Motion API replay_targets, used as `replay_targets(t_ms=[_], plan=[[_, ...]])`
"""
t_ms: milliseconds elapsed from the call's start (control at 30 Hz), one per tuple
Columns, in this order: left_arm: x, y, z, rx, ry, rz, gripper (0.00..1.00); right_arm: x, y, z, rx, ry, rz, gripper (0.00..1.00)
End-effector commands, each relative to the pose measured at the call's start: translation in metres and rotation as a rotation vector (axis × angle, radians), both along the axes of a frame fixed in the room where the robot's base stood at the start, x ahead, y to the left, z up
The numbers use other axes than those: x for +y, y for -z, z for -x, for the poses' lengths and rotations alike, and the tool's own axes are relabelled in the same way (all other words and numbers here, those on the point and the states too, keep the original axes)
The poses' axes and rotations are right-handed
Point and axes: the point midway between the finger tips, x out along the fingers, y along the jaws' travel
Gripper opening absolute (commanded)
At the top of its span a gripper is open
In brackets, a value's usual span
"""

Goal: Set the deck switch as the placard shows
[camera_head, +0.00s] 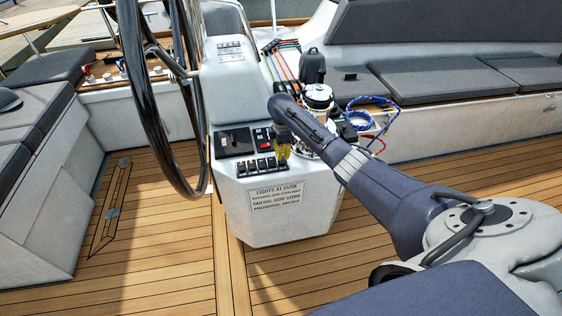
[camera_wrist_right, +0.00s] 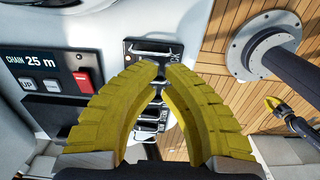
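The row of black deck switches (camera_head: 262,168) sits on the sloped face of the white console, and it also shows in the right wrist view (camera_wrist_right: 152,126). The placard (camera_head: 276,199) below reads "LIGHTS AT DUSK"; its smaller lines mention motoring, sailing and anchored. My right gripper (camera_head: 283,152) is over the right end of the row. In the wrist view its yellow fingers (camera_wrist_right: 162,68) arch together at the tips, with nothing held, and cover part of the switches. Whether they touch a switch is unclear. What seems to be my left gripper (camera_wrist_right: 274,104) shows small at the right of the wrist view.
A chain counter panel (camera_wrist_right: 35,72) and a red switch (camera_head: 262,137) sit beside the row. The black steering wheel (camera_head: 150,90) stands left of the console. A winch (camera_head: 318,98) and blue rope (camera_head: 372,105) are to the right. The teak floor (camera_head: 150,240) is clear.

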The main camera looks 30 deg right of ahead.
Motion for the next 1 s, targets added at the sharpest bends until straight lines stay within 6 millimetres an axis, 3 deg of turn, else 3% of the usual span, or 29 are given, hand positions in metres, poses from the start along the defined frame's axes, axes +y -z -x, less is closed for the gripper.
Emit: replay_targets(t_ms=[1000], plan=[[0.0,0.0,0.0,0.0,0.0,0.0,0.0,0.0,0.01,0.0,0.001,0.001,0.0,0.0]])
